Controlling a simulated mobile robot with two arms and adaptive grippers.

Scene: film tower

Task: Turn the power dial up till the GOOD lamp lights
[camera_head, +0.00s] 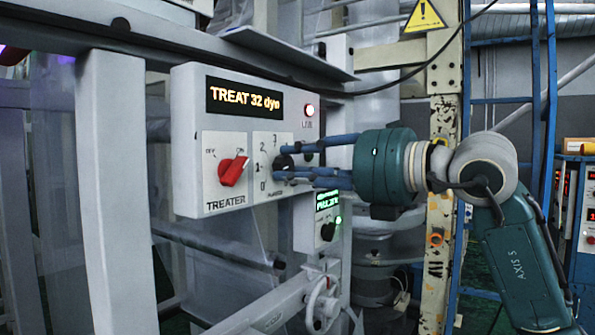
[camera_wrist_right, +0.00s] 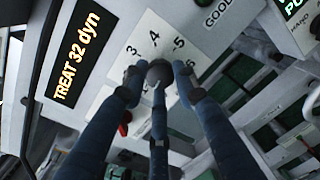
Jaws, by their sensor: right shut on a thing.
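The power dial (camera_head: 284,161) is a small dark knob on a numbered scale on the front of the grey treater box (camera_head: 188,152). It also shows in the right wrist view (camera_wrist_right: 160,72), below the 3, 4 and 5 marks. My right gripper (camera_head: 291,163) is shut on the dial, its blue fingers around the knob. The display (camera_head: 244,98) reads TREAT 32 dyn. My left gripper is not in view.
A red TREATER switch (camera_head: 233,171) sits close left of the dial. A smaller box (camera_head: 327,215) with a green display and green light hangs below right. A metal shelf (camera_head: 290,52) overhangs the treater box. A yellow post (camera_head: 443,110) stands behind my right arm.

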